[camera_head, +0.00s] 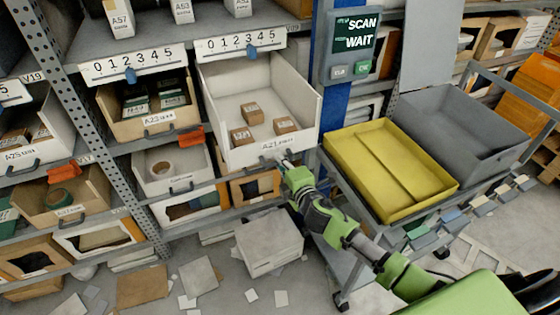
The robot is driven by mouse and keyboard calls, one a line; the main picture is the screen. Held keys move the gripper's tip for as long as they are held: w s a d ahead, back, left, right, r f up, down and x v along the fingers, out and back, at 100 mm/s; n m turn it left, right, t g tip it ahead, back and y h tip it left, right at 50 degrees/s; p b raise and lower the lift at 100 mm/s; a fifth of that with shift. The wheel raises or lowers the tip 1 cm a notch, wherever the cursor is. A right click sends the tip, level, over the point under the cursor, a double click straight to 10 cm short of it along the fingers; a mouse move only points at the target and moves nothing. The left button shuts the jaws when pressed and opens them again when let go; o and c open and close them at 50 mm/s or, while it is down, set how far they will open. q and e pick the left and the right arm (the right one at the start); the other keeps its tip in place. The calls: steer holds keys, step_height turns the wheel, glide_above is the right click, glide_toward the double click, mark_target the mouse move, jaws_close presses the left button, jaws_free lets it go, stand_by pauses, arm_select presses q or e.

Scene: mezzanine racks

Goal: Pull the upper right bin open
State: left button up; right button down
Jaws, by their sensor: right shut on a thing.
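The upper right bin (307,90) is white, labelled A21, and holds several small brown boxes (251,110). It sticks out of the rack well beyond the bins to its left. My right gripper (284,165) is at the lower front edge of this bin, by its label and handle. It is shut on the bin's handle, which the fingers mostly hide. My green right arm reaches up to it from the lower right. My left gripper is not in view.
A cart with a yellow tray (338,150) and a grey tote (465,165) stands to the right. A scan display (352,45) hangs on a blue post. A pale box (270,243) and loose papers lie on the floor below the bin.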

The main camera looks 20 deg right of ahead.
steer(key=c, duration=2.1)
jaws_free()
steer(key=v, duration=1.2)
steer(key=shift+a, duration=0.1)
